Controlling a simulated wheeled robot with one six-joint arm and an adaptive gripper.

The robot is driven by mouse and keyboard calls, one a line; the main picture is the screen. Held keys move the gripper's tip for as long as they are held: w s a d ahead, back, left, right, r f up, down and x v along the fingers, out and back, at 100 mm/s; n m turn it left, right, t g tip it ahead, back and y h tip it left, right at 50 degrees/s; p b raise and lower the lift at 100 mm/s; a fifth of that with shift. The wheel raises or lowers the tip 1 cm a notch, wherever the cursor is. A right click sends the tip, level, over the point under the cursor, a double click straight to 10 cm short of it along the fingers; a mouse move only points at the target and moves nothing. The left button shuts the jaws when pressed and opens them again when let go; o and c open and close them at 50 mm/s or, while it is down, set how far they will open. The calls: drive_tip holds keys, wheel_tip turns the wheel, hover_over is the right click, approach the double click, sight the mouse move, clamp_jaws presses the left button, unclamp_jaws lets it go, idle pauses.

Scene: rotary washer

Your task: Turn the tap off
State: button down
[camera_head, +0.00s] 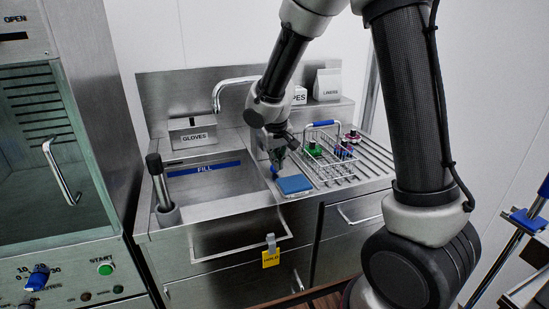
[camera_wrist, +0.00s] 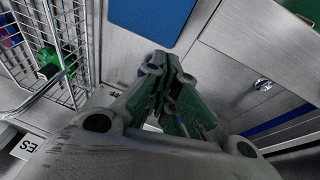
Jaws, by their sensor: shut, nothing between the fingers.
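My gripper (camera_head: 275,172) points down beside the basin's right edge, close to a blue pad. In the wrist view my gripper's dark and green fingers (camera_wrist: 168,70) are together with nothing held. The tap's handle is not clearly visible; my arm covers the area right of the spout. A small round chrome fitting (camera_wrist: 263,84) shows right of the fingers in the wrist view.
The blue pad (camera_head: 294,184) lies right of the basin. A wire basket (camera_head: 330,155) with colored items stands on the ribbed drainboard. A washer cabinet (camera_head: 75,150) stands left.

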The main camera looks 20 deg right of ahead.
drive_tip(key=s+r, duration=0.1)
drive_tip(key=s, duration=0.8)
drive_tip(key=shift+a+r, duration=0.3)
drive_tip(key=shift+a, duration=0.05)
drive_tip(key=s+d+r, duration=0.6)
drive_tip(key=s+r, duration=0.1)
drive_tip(key=s, duration=0.3)
drive_tip(key=s+d+r+m+t+y, duration=0.1)
drive_tip(key=s+d+r, duration=0.6)
drive_tip(key=s+r, duration=0.1)
drive_tip(key=shift+s+r, duration=0.15)
drive_tip(key=shift+s, duration=0.7)
